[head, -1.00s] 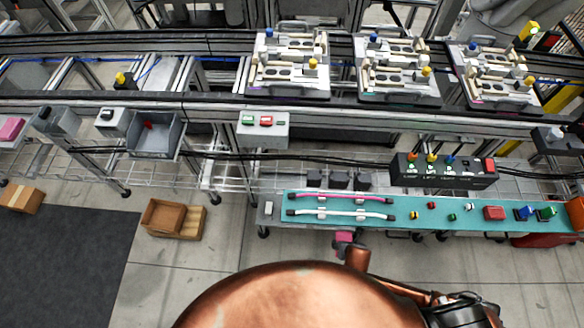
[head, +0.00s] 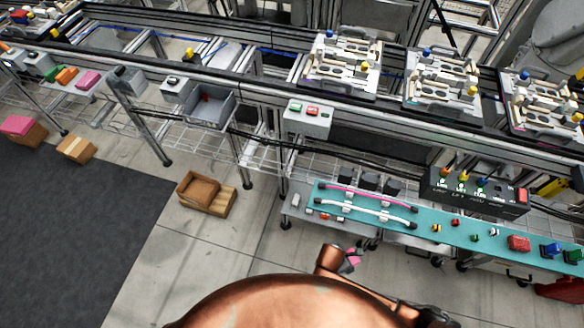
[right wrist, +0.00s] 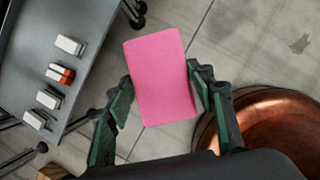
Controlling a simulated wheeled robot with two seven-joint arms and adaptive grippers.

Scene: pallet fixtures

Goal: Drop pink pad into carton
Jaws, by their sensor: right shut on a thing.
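The pink pad (right wrist: 162,72) is a flat rounded block in the right wrist view, held between the two dark green fingers of my right gripper (right wrist: 160,88). In the head view a small part of the pad (head: 352,259) shows at my right gripper (head: 347,262), in front of the teal bench, partly hidden by my copper arm. An open brown carton (head: 188,201) stands on the floor left of the gripper and well apart from it. Its inside looks empty. My left gripper is out of view.
Another carton (head: 76,148) and a pink-topped box (head: 22,130) stand farther left. A teal bench (head: 395,234) with cables and small parts lies at right. A grey bin (head: 207,107) hangs on the conveyor frame. Floor between the open carton and my arm is clear.

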